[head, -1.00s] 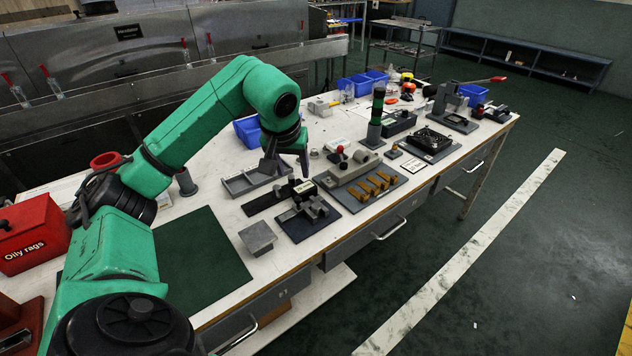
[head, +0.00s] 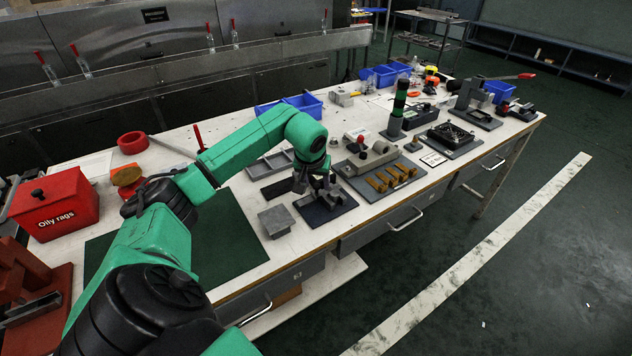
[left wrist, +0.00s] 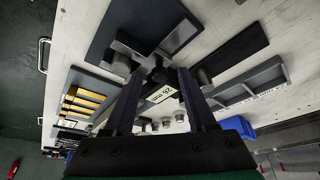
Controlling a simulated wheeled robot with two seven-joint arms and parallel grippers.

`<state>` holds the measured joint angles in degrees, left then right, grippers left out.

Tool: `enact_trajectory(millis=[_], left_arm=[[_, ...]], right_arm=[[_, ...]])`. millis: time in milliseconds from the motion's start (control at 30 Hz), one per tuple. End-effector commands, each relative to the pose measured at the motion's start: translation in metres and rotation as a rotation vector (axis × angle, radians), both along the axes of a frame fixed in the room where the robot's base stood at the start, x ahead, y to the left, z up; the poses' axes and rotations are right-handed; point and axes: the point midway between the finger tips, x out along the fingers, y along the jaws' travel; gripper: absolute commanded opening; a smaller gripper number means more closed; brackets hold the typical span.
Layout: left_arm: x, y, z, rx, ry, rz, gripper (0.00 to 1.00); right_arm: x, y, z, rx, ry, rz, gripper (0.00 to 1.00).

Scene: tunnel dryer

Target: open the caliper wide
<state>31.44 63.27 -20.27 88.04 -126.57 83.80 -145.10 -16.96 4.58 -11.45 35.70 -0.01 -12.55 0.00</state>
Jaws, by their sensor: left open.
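A caliper-like device with grey blocks (head: 334,196) sits on a dark blue plate (head: 322,213) near the table's front edge. In the left wrist view, the same plate (left wrist: 128,18) shows with the grey blocks (left wrist: 121,62). My left gripper (head: 314,187) points down over the device and hides part of it in the head view. In the left wrist view, my left gripper (left wrist: 158,80) is open, its fingers spread on either side of dark and grey parts of the device. I cannot tell whether they touch it or how wide the caliper stands. My right gripper is out of view.
A fixture plate with several yellow-brown pieces (head: 390,180) stands to the right. A grey square block (head: 276,220) lies to the left, beside a green mat (head: 232,245). A grey divided tray (head: 268,165) lies behind. A label reading 25 mm (left wrist: 161,93) lies near the fingers.

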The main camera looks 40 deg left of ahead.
Motion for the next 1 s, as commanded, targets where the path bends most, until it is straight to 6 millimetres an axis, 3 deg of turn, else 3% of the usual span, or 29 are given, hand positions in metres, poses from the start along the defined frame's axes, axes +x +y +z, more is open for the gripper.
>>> enact_trajectory(millis=[33,67,100,200,1000], left_arm=[[0.0,0.0,0.0001,0.0,0.0,0.0,0.57],[-0.0001,0.0,0.0002,0.0,0.0,0.0,0.49],[-0.0001,-0.0001,0.0003,0.0,0.0,0.0,0.34],[-0.0001,0.0,0.0004,0.0,0.0,0.0,0.0],[0.0002,0.0,0.0012,-0.001,-0.001,0.001,0.0]], right_arm=[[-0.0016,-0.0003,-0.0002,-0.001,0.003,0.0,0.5],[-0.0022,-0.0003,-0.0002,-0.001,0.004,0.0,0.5],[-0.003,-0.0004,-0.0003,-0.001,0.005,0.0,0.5],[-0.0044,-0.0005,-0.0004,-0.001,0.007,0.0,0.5],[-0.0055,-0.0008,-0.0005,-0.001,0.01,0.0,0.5]])
